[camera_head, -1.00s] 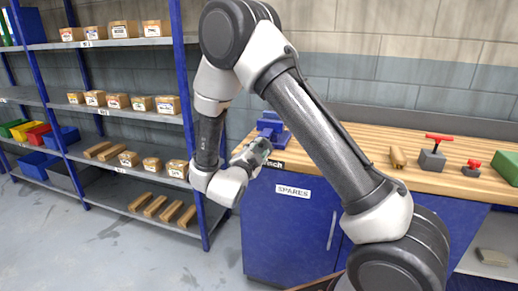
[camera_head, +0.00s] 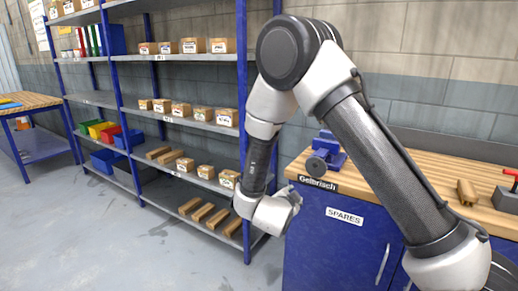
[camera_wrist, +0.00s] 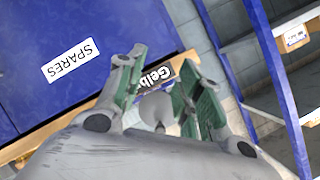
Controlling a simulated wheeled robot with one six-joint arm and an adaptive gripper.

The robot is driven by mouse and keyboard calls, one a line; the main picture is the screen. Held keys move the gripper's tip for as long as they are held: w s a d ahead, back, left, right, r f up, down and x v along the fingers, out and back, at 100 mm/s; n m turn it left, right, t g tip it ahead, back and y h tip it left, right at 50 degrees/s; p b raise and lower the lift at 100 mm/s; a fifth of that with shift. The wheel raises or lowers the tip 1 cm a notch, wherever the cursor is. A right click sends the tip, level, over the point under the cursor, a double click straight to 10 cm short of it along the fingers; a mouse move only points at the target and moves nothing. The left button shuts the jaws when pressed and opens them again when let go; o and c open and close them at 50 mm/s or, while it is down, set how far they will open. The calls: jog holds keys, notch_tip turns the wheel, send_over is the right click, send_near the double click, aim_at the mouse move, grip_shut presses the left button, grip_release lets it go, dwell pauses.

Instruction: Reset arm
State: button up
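My arm is folded in the head view, with my gripper (camera_head: 292,196) hanging low in front of the blue cabinet's left edge. In the wrist view my gripper (camera_wrist: 162,88) has its two green-padded fingers apart. I see nothing held between them; a grey rounded shape behind the gap is unclear. A blue vise (camera_head: 327,155) stands on the wooden workbench (camera_head: 400,165), above and right of my gripper in the head view.
The blue cabinet (camera_head: 335,250) has a SPARES label. A blue-framed shelf rack (camera_head: 246,130) with boxes and coloured bins stands left. A wooden table (camera_head: 25,102) is at far left. The grey floor (camera_head: 110,240) in front of the rack is clear.

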jog(key=s+a+f+n+g+y, duration=0.4)
jog(key=s+a+n+g+y, duration=0.2)
jog(key=s+a+n+y, duration=0.15)
jog(key=s+d+r+n+g, duration=0.3)
jog(key=s+r+n+g, duration=0.15)
jog(key=s+r, duration=0.2)
jog(key=s+d+r+n+t+h, duration=0.1)
jog(key=s+d+r, duration=0.7)
jog(key=d+r, duration=0.2)
jog(key=s+d+r+t+h, duration=0.1)
jog(key=s+d+r, duration=0.8)
jog(key=d, duration=0.5)
notch_tip(320, 180, up, 2)
jog(key=shift+s+r+n, duration=0.1)
jog(key=shift+s+n, duration=0.05)
jog(key=shift+n, duration=0.25)
